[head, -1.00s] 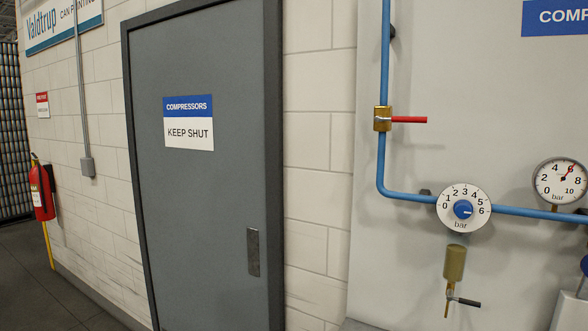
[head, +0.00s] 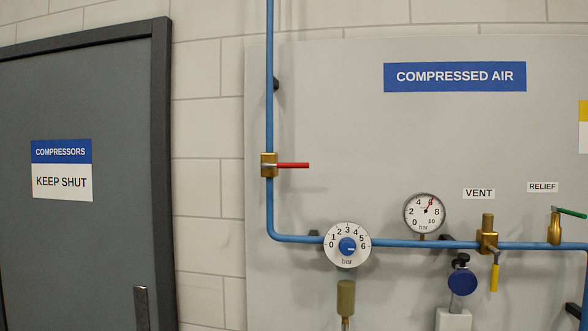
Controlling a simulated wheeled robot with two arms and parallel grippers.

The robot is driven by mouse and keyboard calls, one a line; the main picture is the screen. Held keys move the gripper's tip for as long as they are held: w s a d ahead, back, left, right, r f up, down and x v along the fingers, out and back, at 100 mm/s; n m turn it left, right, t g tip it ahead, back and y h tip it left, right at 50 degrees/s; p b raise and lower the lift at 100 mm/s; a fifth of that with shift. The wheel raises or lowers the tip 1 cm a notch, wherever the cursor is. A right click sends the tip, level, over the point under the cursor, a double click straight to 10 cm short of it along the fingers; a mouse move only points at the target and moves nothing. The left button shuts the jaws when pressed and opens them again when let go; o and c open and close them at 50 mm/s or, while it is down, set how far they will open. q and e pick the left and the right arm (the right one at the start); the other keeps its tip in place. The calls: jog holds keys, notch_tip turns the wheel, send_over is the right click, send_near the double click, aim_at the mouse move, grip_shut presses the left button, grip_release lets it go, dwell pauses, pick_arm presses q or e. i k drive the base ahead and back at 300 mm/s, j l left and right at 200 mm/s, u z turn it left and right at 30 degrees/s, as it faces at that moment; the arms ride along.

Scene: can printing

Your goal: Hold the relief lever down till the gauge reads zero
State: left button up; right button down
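The relief valve is a brass body (head: 554,229) on the blue pipe at the right, under a small RELIEF label (head: 542,187). Its green lever (head: 572,212) leaves the top of the valve and slopes slightly down to the right, cut off by the picture edge. The round white gauge (head: 424,213) stands on the pipe left of the VENT label. Its red needle points close to 6 bar. Neither gripper is in view, and nothing is seen touching the lever.
A brass vent valve (head: 487,241) has a yellow handle hanging down. A regulator dial (head: 347,246), a red-handled valve (head: 269,165) and a bowl (head: 345,298) are further left. A blue disc (head: 462,281) over a pale box stands low before the panel. A grey door (head: 75,240) is at left.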

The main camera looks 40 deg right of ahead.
aim_at(554, 208)
jog(key=k+l, duration=0.5)
jog(key=z, duration=0.45)
jog(key=l+z, duration=0.15)
jog(key=z, duration=0.3)
jog(key=l+z, duration=0.1)
jog(key=z, duration=0.85)
jog(key=i+l+z, duration=0.1)
jog(key=i+z, duration=0.2)
jog(key=i, duration=0.1)
